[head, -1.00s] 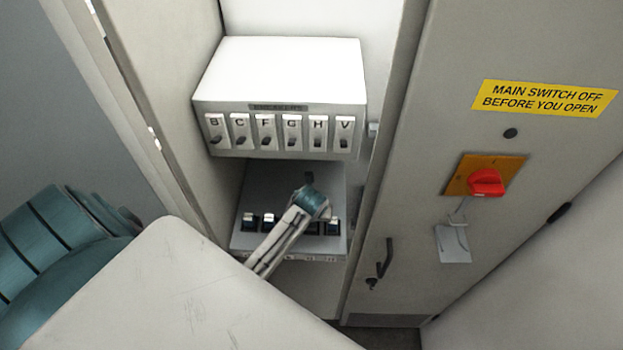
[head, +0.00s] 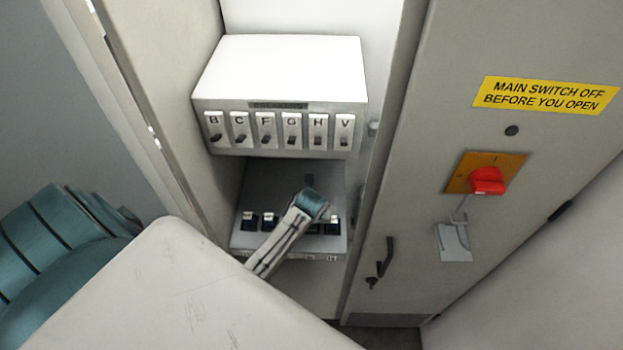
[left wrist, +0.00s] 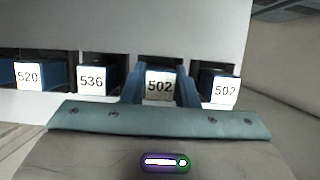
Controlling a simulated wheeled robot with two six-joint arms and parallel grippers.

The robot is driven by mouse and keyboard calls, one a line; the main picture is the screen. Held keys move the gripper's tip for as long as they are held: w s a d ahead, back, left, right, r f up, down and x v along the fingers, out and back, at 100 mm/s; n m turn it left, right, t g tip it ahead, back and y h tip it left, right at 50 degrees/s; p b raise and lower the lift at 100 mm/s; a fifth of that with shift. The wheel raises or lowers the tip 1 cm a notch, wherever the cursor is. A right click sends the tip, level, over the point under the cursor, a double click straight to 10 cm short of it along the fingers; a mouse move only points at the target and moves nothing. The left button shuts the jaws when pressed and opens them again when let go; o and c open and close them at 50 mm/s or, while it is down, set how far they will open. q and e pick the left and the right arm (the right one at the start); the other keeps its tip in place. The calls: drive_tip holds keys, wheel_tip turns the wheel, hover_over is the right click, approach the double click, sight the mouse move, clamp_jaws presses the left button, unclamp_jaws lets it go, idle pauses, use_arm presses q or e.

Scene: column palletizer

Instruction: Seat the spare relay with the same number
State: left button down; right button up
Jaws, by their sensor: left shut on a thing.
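In the left wrist view a row of dark blue relays with white number faces runs across. A relay marked 520 (left wrist: 28,76) is at the far left, then one marked 536 (left wrist: 92,80). My left gripper (left wrist: 160,92) is shut on a relay marked 502 (left wrist: 159,84), a blue finger on each side of it. Another relay marked 502 (left wrist: 225,91) stands just right of it. The held relay is in front of a dark opening; I cannot tell how deep it sits. In the head view my left arm hides the middle of the relay base (head: 270,185).
A white breaker box (head: 285,95) with lettered switches B, C, F, G, H, V overhangs the relay base. The cabinet side walls are close on both sides. A door at the right carries a red main switch (head: 487,180), a hanging tag (head: 454,242) and a yellow warning sign (head: 545,98).

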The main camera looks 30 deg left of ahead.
use_arm(q)
drive_tip(key=c, duration=1.1)
unclamp_jaws()
drive_tip(key=shift+o, duration=0.2)
drive_tip(key=b+v, duration=0.2)
drive_tip(key=v, duration=0.8)
drive_tip(key=shift+r, duration=0.35)
drive_tip(key=shift+s+d, duration=0.1)
drive_tip(key=shift+s, duration=0.05)
